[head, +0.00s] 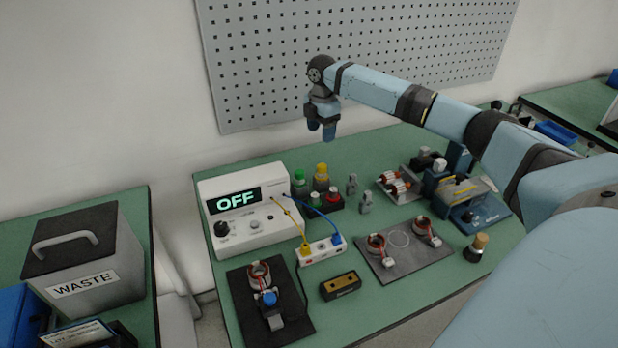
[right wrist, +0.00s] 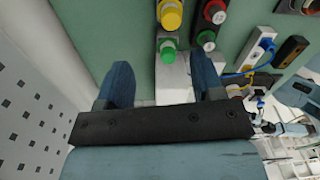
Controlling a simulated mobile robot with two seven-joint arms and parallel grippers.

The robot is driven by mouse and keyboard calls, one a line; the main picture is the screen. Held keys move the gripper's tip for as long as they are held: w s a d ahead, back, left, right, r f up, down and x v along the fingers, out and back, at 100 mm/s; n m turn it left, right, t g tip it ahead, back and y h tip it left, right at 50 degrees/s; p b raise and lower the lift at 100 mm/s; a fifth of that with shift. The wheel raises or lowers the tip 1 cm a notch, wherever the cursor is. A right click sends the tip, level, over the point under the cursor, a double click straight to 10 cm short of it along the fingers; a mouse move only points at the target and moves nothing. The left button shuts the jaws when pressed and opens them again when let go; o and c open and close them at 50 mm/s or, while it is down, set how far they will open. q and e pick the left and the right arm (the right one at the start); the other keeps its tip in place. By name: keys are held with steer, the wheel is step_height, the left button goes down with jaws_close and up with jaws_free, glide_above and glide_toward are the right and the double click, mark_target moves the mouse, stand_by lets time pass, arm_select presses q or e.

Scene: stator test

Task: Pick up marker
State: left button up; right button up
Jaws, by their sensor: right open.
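My right gripper (head: 321,126) is open and empty, pointing down above the back of the green bench in front of the perforated panel. In the right wrist view its two blue fingers (right wrist: 161,68) are apart with nothing between them. No plain pen-shaped marker can be made out. A short piece with a brass-coloured top and dark base (head: 477,246) stands at the bench's right front; I cannot tell whether it is the marker. A green-capped container (head: 299,179) and a yellow-capped one (head: 321,176) stand below and in front of the gripper. My left gripper does not show.
A white power unit (head: 246,213) reading OFF stands at left. A button box (head: 327,204), a power strip (head: 321,251), stator mats (head: 405,262) and a blue fixture (head: 470,200) crowd the bench. A waste bin (head: 90,262) stands on the left table.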

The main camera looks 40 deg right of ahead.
mark_target(322, 166)
steer(key=shift+s+f, duration=0.65)
steer(key=shift+f, duration=0.25)
step_height(322, 166, down, 5)
steer(key=shift+w, duration=0.15)
steer(key=shift+a+f, duration=0.1)
steer(key=shift+f, duration=0.4)
steer(key=f, duration=0.5)
steer(key=shift+s+a+f, duration=0.1)
steer(key=shift+s+a, duration=0.15)
steer(key=shift+s, duration=0.1)
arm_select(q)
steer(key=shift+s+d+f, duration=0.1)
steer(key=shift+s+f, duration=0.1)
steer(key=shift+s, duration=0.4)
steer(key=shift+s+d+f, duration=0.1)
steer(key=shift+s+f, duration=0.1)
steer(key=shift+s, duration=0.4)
arm_select(e)
steer(key=c, duration=0.8)
steer(key=shift+o, duration=0.2)
